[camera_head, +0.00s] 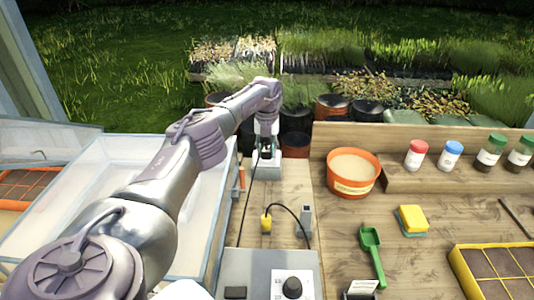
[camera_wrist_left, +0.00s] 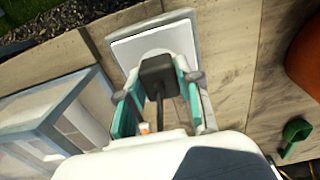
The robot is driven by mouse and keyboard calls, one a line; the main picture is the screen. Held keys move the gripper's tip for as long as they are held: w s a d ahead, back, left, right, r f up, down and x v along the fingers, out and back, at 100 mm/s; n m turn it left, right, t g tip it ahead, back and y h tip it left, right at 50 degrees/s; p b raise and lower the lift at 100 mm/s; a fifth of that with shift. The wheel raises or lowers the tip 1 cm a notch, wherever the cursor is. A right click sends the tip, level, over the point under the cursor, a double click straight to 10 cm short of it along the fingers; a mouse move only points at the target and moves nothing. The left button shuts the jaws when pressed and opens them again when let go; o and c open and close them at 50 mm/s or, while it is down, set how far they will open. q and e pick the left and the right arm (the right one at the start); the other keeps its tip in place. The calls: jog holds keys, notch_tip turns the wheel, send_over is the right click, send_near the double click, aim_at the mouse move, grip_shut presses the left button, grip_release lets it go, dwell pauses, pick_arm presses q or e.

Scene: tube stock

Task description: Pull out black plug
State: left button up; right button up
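The black plug (camera_wrist_left: 158,70) sits at the white socket box (camera_wrist_left: 150,45) in the left wrist view, with its dark cable running toward the camera. In the head view the socket box (camera_head: 267,170) stands on the wooden bench, and the plug (camera_head: 266,152) shows small below my gripper. My left gripper (camera_head: 266,138) reaches down over it. In the left wrist view its two teal-padded fingers (camera_wrist_left: 157,80) stand one on each side of the plug, their tips appearing to touch it. The prongs are hidden. My right gripper is not in view.
A yellow plug (camera_head: 266,223) with a black cable lies nearer on the bench. A grey control box (camera_head: 255,270) with a dial is at the front. A clear bin (camera_head: 60,215) stands left, an orange pot (camera_head: 352,187) right. A green scoop (camera_head: 372,255) and sponge (camera_head: 412,219) lie further right.

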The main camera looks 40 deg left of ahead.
aim_at(267, 149)
pick_arm(q)
grip_shut()
jog(key=shift+r, duration=0.2)
jog(key=shift+r+p, duration=2.7)
jog(key=shift+r, duration=0.15)
